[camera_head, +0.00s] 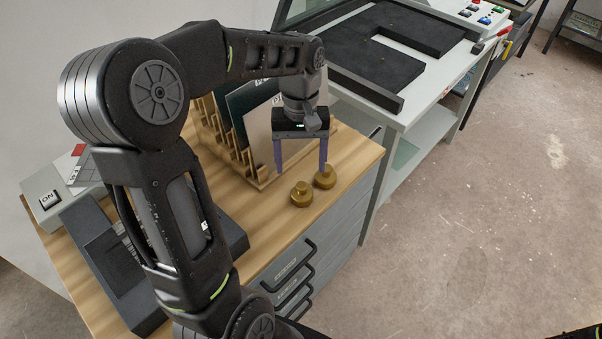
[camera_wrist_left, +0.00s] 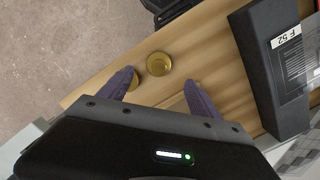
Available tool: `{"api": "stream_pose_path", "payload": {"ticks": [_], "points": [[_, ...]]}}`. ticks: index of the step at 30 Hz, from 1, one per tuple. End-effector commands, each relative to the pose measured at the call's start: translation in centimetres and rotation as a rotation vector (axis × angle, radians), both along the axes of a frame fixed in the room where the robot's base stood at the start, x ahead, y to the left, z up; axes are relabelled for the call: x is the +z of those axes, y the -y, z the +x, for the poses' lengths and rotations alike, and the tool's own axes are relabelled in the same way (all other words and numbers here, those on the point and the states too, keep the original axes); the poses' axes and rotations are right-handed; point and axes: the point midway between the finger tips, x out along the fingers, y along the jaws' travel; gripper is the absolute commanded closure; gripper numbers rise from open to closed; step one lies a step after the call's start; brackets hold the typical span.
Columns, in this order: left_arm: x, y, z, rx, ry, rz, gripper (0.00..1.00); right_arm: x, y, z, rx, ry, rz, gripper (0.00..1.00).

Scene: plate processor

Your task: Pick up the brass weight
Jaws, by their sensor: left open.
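Two brass weights stand close together near the front edge of the wooden cabinet top. The nearer brass weight (camera_head: 302,195) also shows in the left wrist view (camera_wrist_left: 158,64), just beyond the gap between the fingers. The farther brass weight (camera_head: 325,179) is partly covered by a purple finger in both views. My left gripper (camera_head: 301,171) points down, open and empty, above and slightly behind the weights. In the left wrist view its fingers (camera_wrist_left: 160,79) are spread apart. I cannot tell whether a finger touches the farther weight. My right gripper is not in view.
A wooden rack (camera_head: 261,183) with upright plates stands close behind my left gripper. A dark device (camera_head: 119,275) lies at the cabinet's left, with a grey ON box (camera_head: 47,200) beside it. A machine table (camera_head: 410,118) adjoins at the back right.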

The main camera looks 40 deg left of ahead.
Motion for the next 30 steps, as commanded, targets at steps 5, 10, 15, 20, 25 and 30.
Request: {"api": "stream_pose_path", "payload": {"ticks": [5,10,15,20,25,30], "points": [[0.0,0.0,0.0,-0.001,0.000,0.000,0.27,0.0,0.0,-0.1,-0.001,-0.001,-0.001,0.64],[-0.1,0.0,0.0,-0.001,-0.001,-0.001,0.27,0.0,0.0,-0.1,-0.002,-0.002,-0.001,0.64],[-1.6,0.1,-0.2,0.000,-0.002,-0.001,0.27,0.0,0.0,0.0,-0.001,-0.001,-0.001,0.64],[-2.6,0.3,-0.2,-0.001,0.000,-0.001,0.27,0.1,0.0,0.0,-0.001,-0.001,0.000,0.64],[-2.6,0.3,-0.2,-0.001,0.001,-0.001,0.27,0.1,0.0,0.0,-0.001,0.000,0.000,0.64],[-3.1,0.4,-0.3,-0.001,-0.001,-0.001,0.27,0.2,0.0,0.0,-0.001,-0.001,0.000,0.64]]}}
